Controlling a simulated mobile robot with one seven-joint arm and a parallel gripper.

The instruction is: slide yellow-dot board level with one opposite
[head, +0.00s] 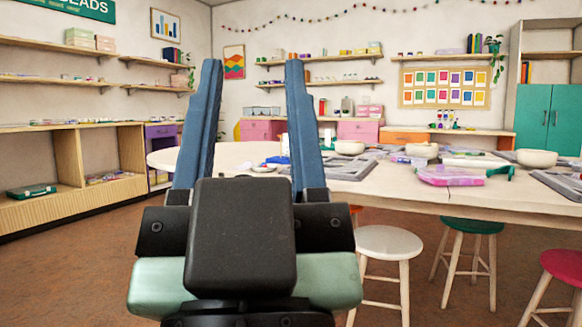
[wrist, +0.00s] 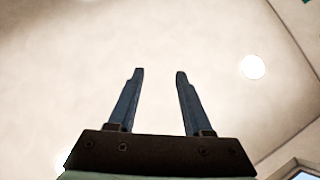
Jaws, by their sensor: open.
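My gripper (head: 253,66) is raised in front of the head camera with its two blue fingers pointing up, apart and empty. In the wrist view my gripper (wrist: 160,73) is also open, with only ceiling behind it. Grey bead boards lie on the long pale table (head: 395,189). One grey board (head: 348,168) is near the table's middle, right of my gripper. Another grey board (head: 562,184) is at the right edge of the picture, partly cut off. I cannot make out a yellow dot on either. My gripper touches no board.
Open brown floor lies at the left.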

